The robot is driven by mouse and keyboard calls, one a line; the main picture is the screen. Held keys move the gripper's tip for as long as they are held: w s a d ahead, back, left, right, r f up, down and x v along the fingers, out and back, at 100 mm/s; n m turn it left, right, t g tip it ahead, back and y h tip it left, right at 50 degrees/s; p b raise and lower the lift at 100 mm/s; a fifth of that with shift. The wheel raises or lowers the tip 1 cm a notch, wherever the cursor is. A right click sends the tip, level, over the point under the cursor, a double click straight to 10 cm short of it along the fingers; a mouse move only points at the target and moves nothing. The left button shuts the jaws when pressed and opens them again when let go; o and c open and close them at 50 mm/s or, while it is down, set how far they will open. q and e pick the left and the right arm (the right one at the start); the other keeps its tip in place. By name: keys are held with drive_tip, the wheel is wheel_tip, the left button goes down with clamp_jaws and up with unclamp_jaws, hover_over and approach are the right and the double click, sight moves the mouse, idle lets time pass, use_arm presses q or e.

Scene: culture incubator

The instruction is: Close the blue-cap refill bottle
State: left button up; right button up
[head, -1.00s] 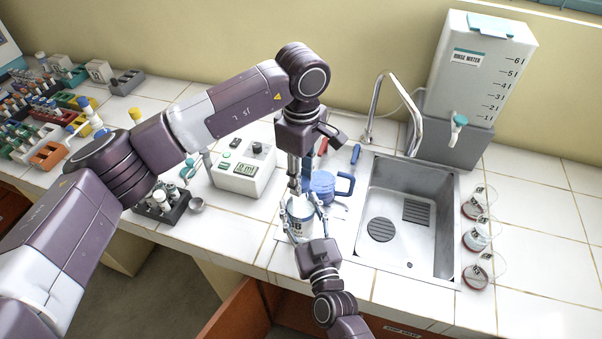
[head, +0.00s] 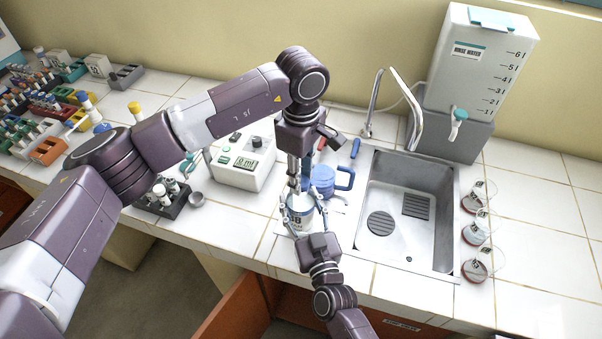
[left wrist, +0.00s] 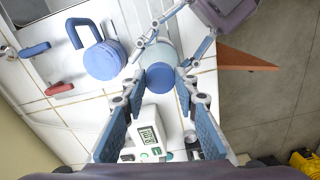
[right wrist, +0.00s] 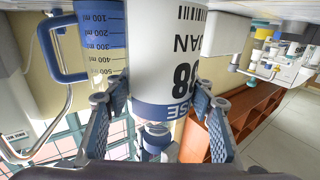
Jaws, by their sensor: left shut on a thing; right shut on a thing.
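My left gripper (head: 297,187) points down from above at the bottle's top. In the left wrist view, the round blue cap (left wrist: 160,77) sits between its fingertips, which are shut on it. The cap is over the bottle's mouth; I cannot tell whether it is seated. The left fingers hide the bottle's top in the head view.
A blue-handled graduated jug (head: 323,181) stands close behind the bottle. The sink (head: 412,225) is to the right, a white device with a display (head: 243,165) to the left. Red and blue tools lie behind.

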use_arm(q)
drive_tip(key=shift+f, duration=0.55)
idle(0.4)
drive_tip(key=m, duration=0.6)
drive_tip(key=shift+m, duration=0.3)
drive_tip(key=m, duration=1)
drive_tip(key=shift+m, duration=0.3)
drive_tip(key=m, duration=0.5)
drive_tip(key=shift+m, duration=0.3)
drive_tip(key=o, duration=0.7)
drive_tip(key=shift+a, duration=0.1)
